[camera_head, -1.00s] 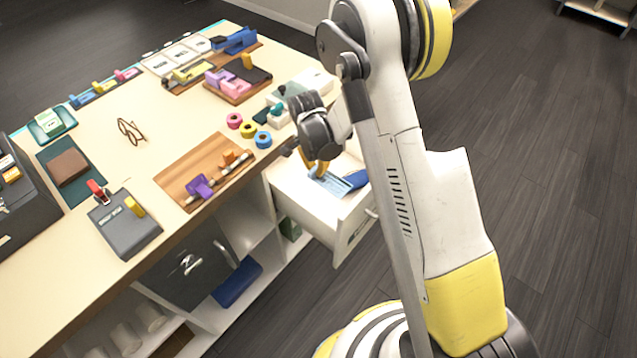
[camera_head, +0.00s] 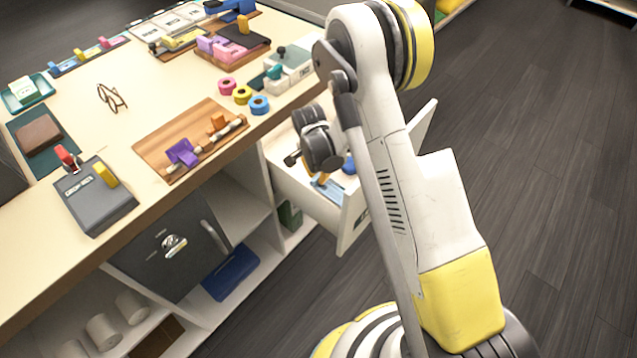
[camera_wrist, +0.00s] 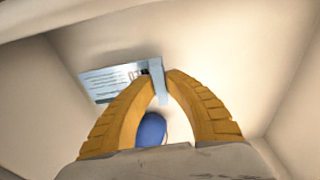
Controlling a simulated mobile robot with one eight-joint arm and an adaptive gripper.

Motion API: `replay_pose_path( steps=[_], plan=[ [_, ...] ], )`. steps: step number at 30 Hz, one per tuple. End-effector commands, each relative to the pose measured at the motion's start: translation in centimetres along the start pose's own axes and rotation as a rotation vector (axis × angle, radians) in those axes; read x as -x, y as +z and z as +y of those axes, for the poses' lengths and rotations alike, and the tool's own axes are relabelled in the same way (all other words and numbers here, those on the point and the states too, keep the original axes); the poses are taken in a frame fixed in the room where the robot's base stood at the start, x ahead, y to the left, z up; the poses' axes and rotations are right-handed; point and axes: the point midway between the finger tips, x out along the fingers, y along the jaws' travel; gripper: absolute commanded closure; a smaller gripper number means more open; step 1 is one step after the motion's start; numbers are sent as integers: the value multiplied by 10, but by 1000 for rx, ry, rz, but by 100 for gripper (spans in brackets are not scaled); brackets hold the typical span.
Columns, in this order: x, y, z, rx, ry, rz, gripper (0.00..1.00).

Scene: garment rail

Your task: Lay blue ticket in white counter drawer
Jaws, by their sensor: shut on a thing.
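The white counter drawer (camera_head: 352,222) is pulled out from the counter's right end, partly hidden behind my arm. My gripper (camera_head: 322,181) points down inside the drawer opening. In the wrist view its two yellow fingers (camera_wrist: 158,76) are shut on the edge of the light blue ticket (camera_wrist: 112,82). The ticket carries printed lines and extends left of the fingertips. It also shows below the gripper in the head view (camera_head: 331,193). I cannot tell whether it touches the drawer floor. A darker blue rounded object (camera_wrist: 151,130) shows between the fingers; it also shows in the head view (camera_head: 349,165).
On the counter (camera_head: 150,95) near the drawer are pink, yellow and blue tape rolls (camera_head: 259,105) and a wooden board (camera_head: 190,140) with purple and orange pieces. A dark grey device (camera_head: 95,195) stands farther left. The drawer walls surround my gripper closely.

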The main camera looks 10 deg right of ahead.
Motion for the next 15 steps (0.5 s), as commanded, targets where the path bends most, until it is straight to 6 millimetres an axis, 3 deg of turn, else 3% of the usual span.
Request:
replay_pose_path(
  steps=[5,15],
  plan=[
    [-28,3,0,0,0,0,97],
    [-29,4,0,0,0,0,97]
  ],
)
